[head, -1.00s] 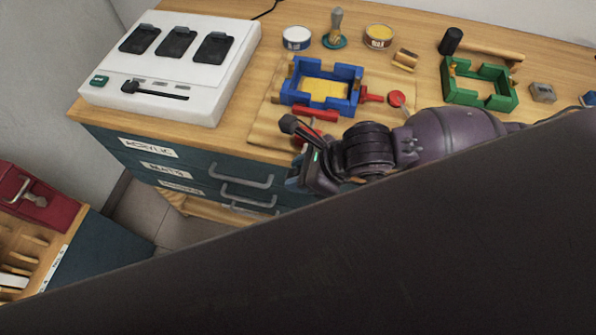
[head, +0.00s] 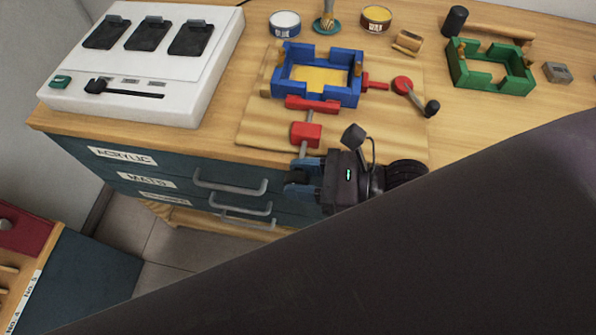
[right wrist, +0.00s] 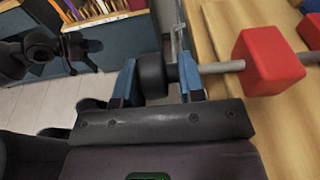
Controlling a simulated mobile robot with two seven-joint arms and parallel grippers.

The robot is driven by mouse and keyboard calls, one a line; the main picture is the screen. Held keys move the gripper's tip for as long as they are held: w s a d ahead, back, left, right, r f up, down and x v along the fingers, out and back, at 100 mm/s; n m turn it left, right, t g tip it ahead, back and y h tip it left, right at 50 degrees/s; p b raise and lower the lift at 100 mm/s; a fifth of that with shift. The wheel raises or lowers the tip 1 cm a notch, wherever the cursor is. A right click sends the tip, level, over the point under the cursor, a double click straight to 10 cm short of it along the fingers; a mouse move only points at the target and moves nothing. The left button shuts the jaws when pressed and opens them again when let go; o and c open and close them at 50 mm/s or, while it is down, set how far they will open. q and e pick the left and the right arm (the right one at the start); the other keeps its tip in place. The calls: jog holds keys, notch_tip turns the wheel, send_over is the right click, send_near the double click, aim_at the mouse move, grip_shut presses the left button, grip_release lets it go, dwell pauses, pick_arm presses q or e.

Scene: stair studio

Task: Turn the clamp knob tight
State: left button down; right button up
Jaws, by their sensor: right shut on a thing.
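The clamp sits at the front edge of the wooden board. It has a red bar (head: 312,103), a red block (head: 307,134) and a metal spindle (head: 304,149). Its black knob (right wrist: 152,76) is on the spindle's end, with the red block (right wrist: 268,62) farther along. My right gripper (head: 300,178) is just off the bench's front edge. In the right wrist view its blue fingers (right wrist: 157,74) are on either side of the knob, shut on it. In the head view the knob is mostly hidden between the fingers.
A blue frame (head: 318,76) stands on the board (head: 258,128) behind the clamp. A red crank (head: 403,85) with a black handle is to its right. A green frame (head: 490,68) and a white charger (head: 140,65) flank it.

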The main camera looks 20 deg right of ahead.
jog(key=shift+s+a+f, duration=0.1)
jog(key=shift+s+a, duration=0.05)
jog(key=shift+s, duration=0.15)
jog(key=o, duration=0.5)
jog(key=shift+o, duration=1.1)
jog(key=shift+s+a+y, duration=0.1)
jog(key=shift+y, duration=0.2)
jog(key=v, duration=1)
jog(key=shift+s+d+b, duration=0.2)
jog(key=shift+d+b, duration=0.15)
jog(key=shift+b, duration=0.1)
